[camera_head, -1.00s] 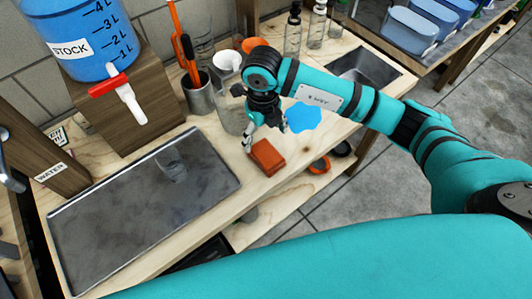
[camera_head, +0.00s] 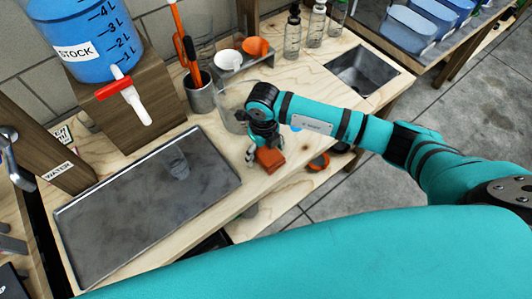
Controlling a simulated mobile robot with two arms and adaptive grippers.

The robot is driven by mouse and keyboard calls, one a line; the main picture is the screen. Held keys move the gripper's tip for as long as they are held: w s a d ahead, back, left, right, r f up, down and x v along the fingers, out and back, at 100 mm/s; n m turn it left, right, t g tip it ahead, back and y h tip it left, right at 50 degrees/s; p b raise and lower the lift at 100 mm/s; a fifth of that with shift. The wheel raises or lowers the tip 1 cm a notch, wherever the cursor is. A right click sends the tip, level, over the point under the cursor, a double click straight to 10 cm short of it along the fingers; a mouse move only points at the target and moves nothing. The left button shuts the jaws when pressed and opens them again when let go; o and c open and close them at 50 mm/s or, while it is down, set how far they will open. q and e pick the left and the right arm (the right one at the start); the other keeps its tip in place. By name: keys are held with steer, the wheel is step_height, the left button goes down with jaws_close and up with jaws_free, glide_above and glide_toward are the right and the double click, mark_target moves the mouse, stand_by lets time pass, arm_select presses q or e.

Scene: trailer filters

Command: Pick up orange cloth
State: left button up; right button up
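The folded orange cloth (camera_head: 270,161) lies on the wooden bench near its front edge, right of the grey metal tray. My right gripper (camera_head: 265,152) points down at the cloth, with one finger at its left side and the other apparently at its far right side. The fingers look spread apart around the cloth; whether they touch it is unclear. The cloth's far part is hidden by the gripper. My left gripper is not in view.
A metal tray (camera_head: 110,222) with a clear glass (camera_head: 178,165) fills the bench's left. A blue STOCK tank (camera_head: 82,45) on a wooden stand is behind. A glass beaker (camera_head: 232,108) stands just behind the gripper. A sink (camera_head: 362,72) is right.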

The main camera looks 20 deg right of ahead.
mark_target(263, 153)
steer(key=c, duration=1.1)
steer(key=shift+r+b, duration=0.4)
steer(key=shift+r, duration=0.4)
steer(key=shift+s+a+r+b, duration=0.15)
steer(key=shift+r+b, duration=0.1)
steer(key=shift+r, duration=0.2)
steer(key=shift+s+r+b, duration=0.15)
steer(key=shift+r+b, duration=0.05)
steer(key=shift+r, duration=0.25)
steer(key=s+a+b, duration=0.1)
steer(key=s+a, duration=0.2)
steer(key=s, duration=0.3)
steer(key=s+a+r+b, duration=0.1)
steer(key=s+a+b, duration=0.1)
steer(key=s+a, duration=0.2)
steer(key=s, duration=0.3)
steer(key=shift+s+a+r, duration=0.15)
steer(key=shift+a+r, duration=0.15)
